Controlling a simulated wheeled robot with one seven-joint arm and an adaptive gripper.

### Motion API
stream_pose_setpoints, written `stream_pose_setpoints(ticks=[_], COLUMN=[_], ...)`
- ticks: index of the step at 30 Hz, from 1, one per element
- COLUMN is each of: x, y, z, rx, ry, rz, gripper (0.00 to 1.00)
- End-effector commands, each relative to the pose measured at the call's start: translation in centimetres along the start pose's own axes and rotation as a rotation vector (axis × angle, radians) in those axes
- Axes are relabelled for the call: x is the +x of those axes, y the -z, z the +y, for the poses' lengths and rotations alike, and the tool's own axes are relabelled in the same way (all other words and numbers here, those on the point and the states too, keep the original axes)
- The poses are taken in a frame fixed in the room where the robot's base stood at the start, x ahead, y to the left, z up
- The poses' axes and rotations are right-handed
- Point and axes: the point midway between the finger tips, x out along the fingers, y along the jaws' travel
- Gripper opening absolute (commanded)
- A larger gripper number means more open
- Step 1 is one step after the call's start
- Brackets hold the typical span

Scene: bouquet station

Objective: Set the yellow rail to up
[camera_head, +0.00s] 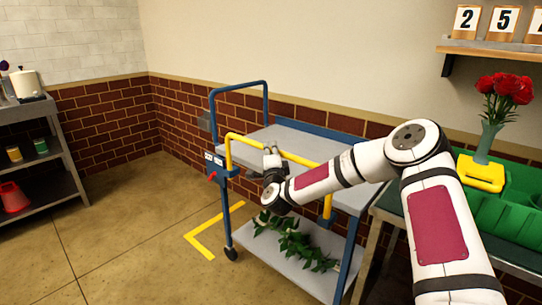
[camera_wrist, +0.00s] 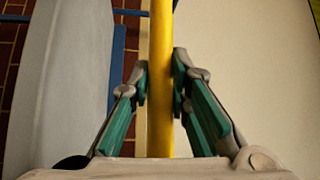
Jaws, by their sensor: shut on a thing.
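The yellow rail (camera_head: 304,160) runs along the near side of a blue-framed cart (camera_head: 306,145) in the head view. It stands raised above the grey top shelf, with its ends bent down toward the cart frame. My gripper (camera_head: 272,156) is at the rail's left-middle part, partly hidden by my wrist. In the wrist view the yellow rail (camera_wrist: 160,60) passes between the two fingers, and my gripper (camera_wrist: 161,85) is shut on it. A small labelled blue block (camera_head: 214,163) with a red part (camera_head: 212,177) is at the cart's left corner, near the rail's left end.
Green leafy stems (camera_head: 290,240) lie on the cart's lower shelf. Yellow tape (camera_head: 200,243) marks the floor at the left. Shelving (camera_head: 40,150) is far left; the floor between is clear.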

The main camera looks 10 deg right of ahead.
Motion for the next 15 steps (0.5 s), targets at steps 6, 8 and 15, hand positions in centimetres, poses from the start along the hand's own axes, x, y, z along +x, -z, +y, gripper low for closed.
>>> stream_pose_setpoints(ticks=[6, 8, 15], x=[0.20, 0.21, 0.15], y=[0.16, 0.16, 0.12], z=[-0.73, -0.77, -0.53], rx=[-0.002, -0.002, -0.001], ry=[0.016, 0.016, 0.012], rz=[0.005, 0.005, 0.003], gripper=[0.00, 0.20, 0.38])
